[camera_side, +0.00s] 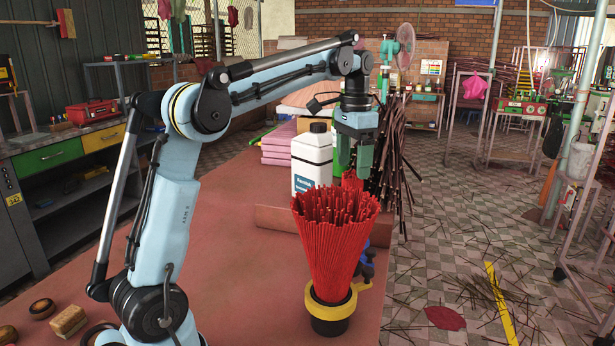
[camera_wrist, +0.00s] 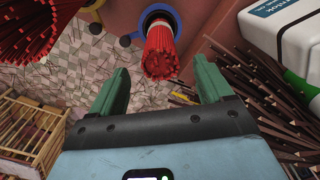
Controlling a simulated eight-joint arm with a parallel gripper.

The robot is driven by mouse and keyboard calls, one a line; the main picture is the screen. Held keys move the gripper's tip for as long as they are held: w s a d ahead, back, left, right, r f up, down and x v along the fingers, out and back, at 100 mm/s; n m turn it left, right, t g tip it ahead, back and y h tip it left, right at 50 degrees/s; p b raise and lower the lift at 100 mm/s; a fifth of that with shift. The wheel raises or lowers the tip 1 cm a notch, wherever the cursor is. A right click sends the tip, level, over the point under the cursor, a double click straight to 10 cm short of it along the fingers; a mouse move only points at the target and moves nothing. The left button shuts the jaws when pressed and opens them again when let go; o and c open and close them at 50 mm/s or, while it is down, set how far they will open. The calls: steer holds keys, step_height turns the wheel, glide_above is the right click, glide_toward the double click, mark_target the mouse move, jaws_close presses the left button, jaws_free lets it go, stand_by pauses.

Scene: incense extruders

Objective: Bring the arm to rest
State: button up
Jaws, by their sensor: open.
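My gripper (camera_side: 362,158) hangs from the raised arm over the far part of the red table (camera_side: 225,255), behind the large bundle of red sticks. In the wrist view its two green fingers (camera_wrist: 160,88) are apart with nothing between them. A smaller bundle of red sticks (camera_wrist: 161,52) stands in a dark cup with a blue collar (camera_wrist: 152,14), ahead of the fingertips and apart from them. In the side view this smaller bundle (camera_side: 352,181) is mostly hidden behind the large one.
The large red stick bundle (camera_side: 335,235) stands in a black cup with a yellow collar (camera_side: 333,308) at the table edge. A white bottle (camera_side: 311,165) stands close left of my gripper. Dark sticks (camera_side: 397,170) lean at right. The table's left middle is clear.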

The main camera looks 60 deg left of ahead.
steer(key=r, duration=0.4)
steer(key=shift+s+r, duration=0.2)
steer(key=shift+s, duration=0.15)
steer(key=s+r, duration=0.7)
steer(key=r, duration=0.1)
steer(key=shift+s+r, duration=0.35)
steer(key=shift+r, duration=0.05)
steer(key=shift+a, duration=0.1)
